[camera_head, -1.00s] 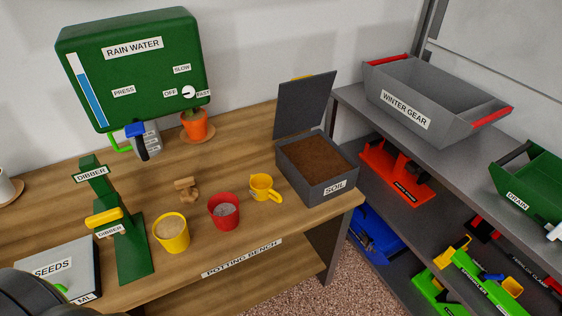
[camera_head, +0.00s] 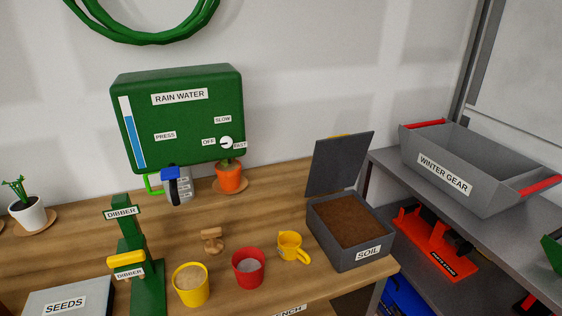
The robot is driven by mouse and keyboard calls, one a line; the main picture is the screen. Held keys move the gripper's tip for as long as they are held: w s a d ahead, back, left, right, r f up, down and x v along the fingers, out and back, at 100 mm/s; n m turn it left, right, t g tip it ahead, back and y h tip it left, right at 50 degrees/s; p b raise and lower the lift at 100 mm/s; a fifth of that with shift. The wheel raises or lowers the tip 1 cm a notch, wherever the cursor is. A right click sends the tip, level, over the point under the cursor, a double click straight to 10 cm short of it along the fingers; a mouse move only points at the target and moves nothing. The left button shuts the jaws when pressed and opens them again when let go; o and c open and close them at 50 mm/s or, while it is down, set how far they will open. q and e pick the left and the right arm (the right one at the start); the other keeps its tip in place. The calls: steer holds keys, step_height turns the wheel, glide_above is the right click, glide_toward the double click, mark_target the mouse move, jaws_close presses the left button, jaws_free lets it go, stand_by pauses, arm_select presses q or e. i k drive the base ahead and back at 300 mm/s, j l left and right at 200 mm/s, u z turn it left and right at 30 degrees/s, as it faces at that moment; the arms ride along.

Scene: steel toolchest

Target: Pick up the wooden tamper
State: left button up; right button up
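The wooden tamper (camera_head: 212,240) is a small light-brown piece standing on the potting bench (camera_head: 270,205). It is behind the yellow pot (camera_head: 191,284) and the red pot (camera_head: 248,268), and to the right of the green dibber stand (camera_head: 147,285). Nothing touches it. Neither of my grippers shows in the head view.
A yellow scoop cup (camera_head: 290,246) and a grey soil box (camera_head: 360,256) with its lid up stand to the right. The green rain water tank (camera_head: 185,115), a jug (camera_head: 178,187) and an orange plant pot (camera_head: 229,178) are behind. A seeds box (camera_head: 90,295) is at front left.

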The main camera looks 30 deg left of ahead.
mark_target(215, 247)
steer(key=u, duration=1.35)
